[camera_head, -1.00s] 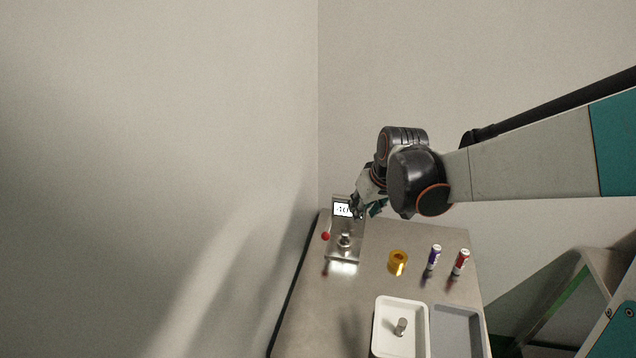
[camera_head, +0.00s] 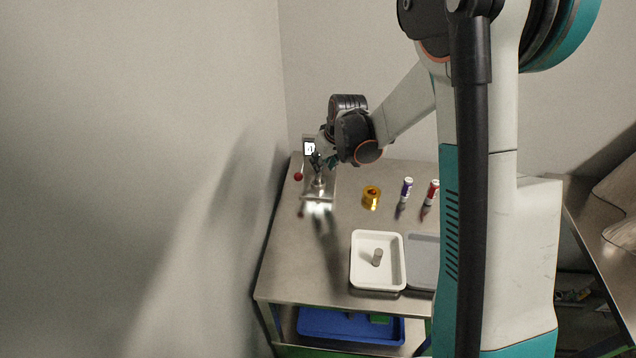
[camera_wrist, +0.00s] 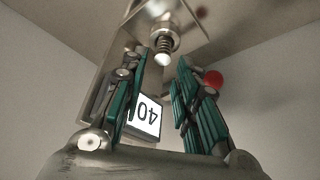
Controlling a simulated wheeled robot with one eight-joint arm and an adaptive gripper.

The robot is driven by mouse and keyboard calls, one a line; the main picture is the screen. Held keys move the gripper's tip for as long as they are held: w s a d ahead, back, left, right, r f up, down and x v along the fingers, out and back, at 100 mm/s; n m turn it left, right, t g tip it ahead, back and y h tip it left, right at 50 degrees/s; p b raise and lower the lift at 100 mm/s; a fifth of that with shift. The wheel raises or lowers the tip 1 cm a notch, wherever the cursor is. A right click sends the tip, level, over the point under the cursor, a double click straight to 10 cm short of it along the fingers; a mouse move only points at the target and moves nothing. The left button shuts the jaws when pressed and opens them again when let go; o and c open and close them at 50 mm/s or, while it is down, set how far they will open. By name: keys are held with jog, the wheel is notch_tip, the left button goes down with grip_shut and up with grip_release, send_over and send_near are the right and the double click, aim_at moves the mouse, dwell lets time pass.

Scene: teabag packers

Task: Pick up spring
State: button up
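A small dark coiled spring (camera_wrist: 164,43) shows in the wrist view, on a round metal seat of the steel tester, with a bright round end facing me. My gripper (camera_wrist: 161,62) is open, with its green-padded fingers either side of the line to the spring. The spring is beyond the fingertips, and nothing is between the pads. In the head view my gripper (camera_head: 322,160) is over the tester (camera_head: 319,196) at the back left of the table. There the spring is too small and partly covered to make out clearly.
The tester has a lit display (camera_wrist: 146,115) and a red knob (camera_head: 298,176). A yellow ring-shaped thing (camera_head: 371,198), a purple can (camera_head: 406,188) and a red can (camera_head: 431,192) stand to the right. A white tray (camera_head: 356,275) holds a grey cylinder (camera_head: 377,257).

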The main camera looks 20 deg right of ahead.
aim_at(318, 179)
jog(key=shift+b+x, duration=1.35)
jog(key=shift+x, duration=1.75)
jog(key=shift+s+a+r, duration=0.1)
jog(key=shift+s+a, duration=0.05)
grip_shut()
